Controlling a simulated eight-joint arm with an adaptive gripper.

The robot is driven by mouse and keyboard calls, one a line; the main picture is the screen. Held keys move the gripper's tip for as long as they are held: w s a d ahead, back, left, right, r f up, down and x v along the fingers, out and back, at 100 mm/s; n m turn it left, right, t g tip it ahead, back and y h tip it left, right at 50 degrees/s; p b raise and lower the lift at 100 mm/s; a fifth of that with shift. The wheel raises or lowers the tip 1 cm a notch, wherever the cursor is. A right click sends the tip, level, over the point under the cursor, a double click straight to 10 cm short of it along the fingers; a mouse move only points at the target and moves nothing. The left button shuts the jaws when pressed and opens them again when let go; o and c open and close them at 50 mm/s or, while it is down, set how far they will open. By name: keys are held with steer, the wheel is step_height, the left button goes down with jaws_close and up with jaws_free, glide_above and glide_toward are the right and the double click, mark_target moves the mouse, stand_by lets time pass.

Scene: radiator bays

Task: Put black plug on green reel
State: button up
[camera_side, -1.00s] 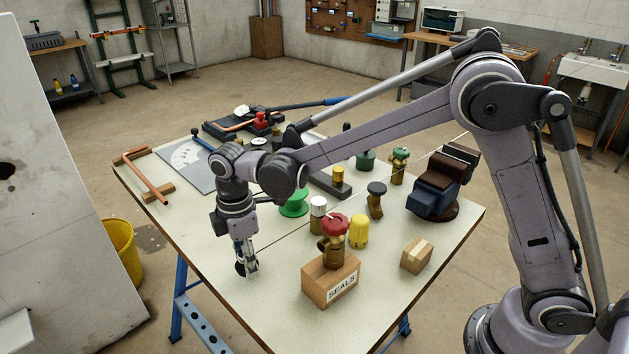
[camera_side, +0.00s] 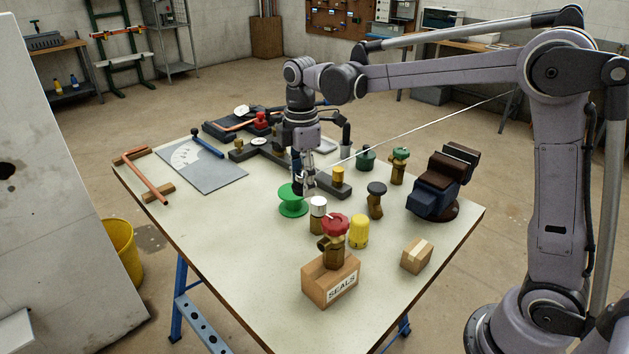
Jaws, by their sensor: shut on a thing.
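My gripper (camera_side: 308,181) points down, its fingers shut on the black plug (camera_side: 298,185). The plug is small and dark, partly hidden by the fingers. The green reel (camera_side: 293,205) stands on the table just below the plug in the picture, its upper flange partly covered by the gripper and plug. The plug appears at the right part of the reel's top; I cannot tell whether it touches the reel.
A white-capped valve (camera_side: 318,213), a red-wheeled valve on the SEALS box (camera_side: 330,280) and a yellow cap (camera_side: 359,231) stand in front and to the right. A dark rail with a yellow-topped fitting (camera_side: 338,177) lies just right. The table's front left is clear.

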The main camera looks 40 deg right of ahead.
steer(key=w+d+r+m, duration=0.1)
steer(key=d+r, duration=0.1)
steer(key=d, duration=0.5)
steer(key=w+d+r+m, duration=0.1)
steer(key=w+d+r, duration=0.1)
steer(key=d, duration=0.5)
glide_toward(293, 200)
steer(key=w+d+f, duration=0.2)
steer(key=shift+w+d+f, duration=0.1)
steer(key=shift+w+d, duration=0.25)
steer(key=shift+w, duration=0.05)
steer(key=shift+f, duration=2.05)
steer(key=shift+f, duration=0.2)
steer(key=o, duration=1.1)
steer(key=shift+o, duration=0.2)
steer(key=shift+r, duration=0.1)
